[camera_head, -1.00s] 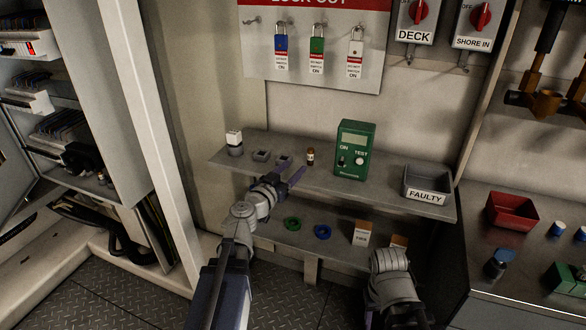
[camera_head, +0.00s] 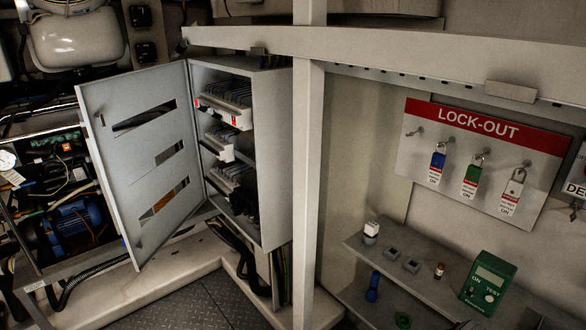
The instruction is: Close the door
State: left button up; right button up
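The cabinet door (camera_head: 150,205) is a pale grey panel with several slots, standing wide open to the left of its cabinet (camera_head: 277,160). Its hinge side meets the cabinet's left edge, and a small latch (camera_head: 101,120) shows near its free left edge. Rows of breakers (camera_head: 230,92) and wiring show inside the open cabinet. Neither of my grippers is in the head view.
A white upright post (camera_head: 307,180) and a cross beam (camera_head: 390,48) stand in front, right of the cabinet. Left of the door is a bay with a blue motor (camera_head: 75,228). A shelf (camera_head: 425,283) holds a green tester (camera_head: 488,282). A lock-out board (camera_head: 480,165) hangs above.

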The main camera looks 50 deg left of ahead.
aim_at(134, 183)
jog(key=k+j, duration=0.15)
jog(key=j, duration=0.35)
jog(key=k+j+u, duration=0.1)
jog(key=j, duration=0.4)
jog(key=k+j, duration=0.15)
jog(key=j, duration=0.4)
jog(key=k+j, duration=0.1)
jog(key=j, duration=0.4)
jog(key=k+j+u, duration=0.1)
jog(key=j, duration=0.45)
jog(key=k+j, duration=0.1)
jog(key=j, duration=0.4)
jog(key=k+j, duration=0.1)
jog(key=j, duration=0.45)
jog(key=k+l+u, duration=0.05)
